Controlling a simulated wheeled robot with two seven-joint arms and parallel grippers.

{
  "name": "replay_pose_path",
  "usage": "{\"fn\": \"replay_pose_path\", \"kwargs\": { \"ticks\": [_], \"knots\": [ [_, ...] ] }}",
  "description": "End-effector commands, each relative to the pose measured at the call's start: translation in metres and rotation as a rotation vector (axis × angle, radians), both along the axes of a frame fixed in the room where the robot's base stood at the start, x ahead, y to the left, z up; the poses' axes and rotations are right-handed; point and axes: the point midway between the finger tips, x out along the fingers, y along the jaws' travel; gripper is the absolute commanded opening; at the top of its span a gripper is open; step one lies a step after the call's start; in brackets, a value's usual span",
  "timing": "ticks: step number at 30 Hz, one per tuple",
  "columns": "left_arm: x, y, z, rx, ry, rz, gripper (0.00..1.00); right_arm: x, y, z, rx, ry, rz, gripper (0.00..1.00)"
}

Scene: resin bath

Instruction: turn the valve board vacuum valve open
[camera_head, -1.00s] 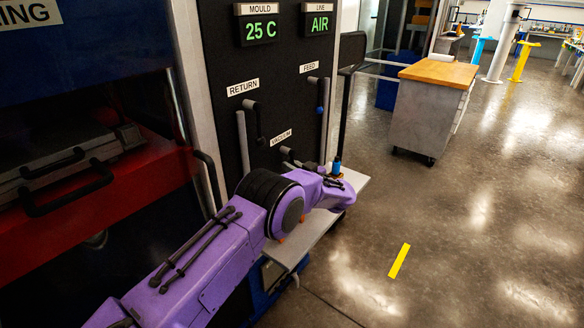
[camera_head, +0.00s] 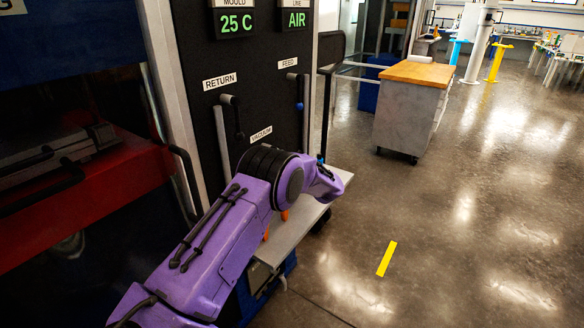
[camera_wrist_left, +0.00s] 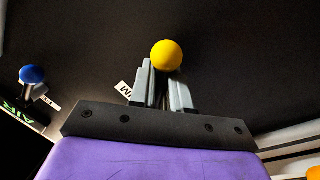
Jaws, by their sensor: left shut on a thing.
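The black valve board (camera_head: 262,75) stands left of centre in the head view, with its VACUUM label (camera_head: 261,133) just above my left arm. The vacuum valve is hidden there behind the arm. In the left wrist view its yellow ball knob (camera_wrist_left: 166,55) shows at the fingertips of my left gripper (camera_wrist_left: 162,78). The grey fingers are closed around the valve's handle just below the knob; the handle itself is mostly hidden. The LINE display (camera_head: 296,20) reads AIR. My right gripper is in neither view.
The RETURN handle (camera_head: 238,118) and FEED handle (camera_head: 299,92) are above the arm; the feed's blue knob (camera_wrist_left: 32,74) shows in the wrist view. A grey shelf (camera_head: 302,222) lies under the arm. A wood-topped cabinet (camera_head: 408,110) stands behind right. The right floor is mostly clear.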

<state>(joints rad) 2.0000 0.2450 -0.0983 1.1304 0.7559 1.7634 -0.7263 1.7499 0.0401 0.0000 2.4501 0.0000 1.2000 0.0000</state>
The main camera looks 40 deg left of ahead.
Motion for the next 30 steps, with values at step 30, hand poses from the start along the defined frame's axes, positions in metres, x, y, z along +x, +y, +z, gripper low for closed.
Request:
{"fn": "replay_pose_path", "kwargs": {
  "ticks": [30],
  "knots": [
    [0.019,0.003,0.032,0.134,-0.832,0.004,0.00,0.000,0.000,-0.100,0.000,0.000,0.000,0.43]
  ]
}}
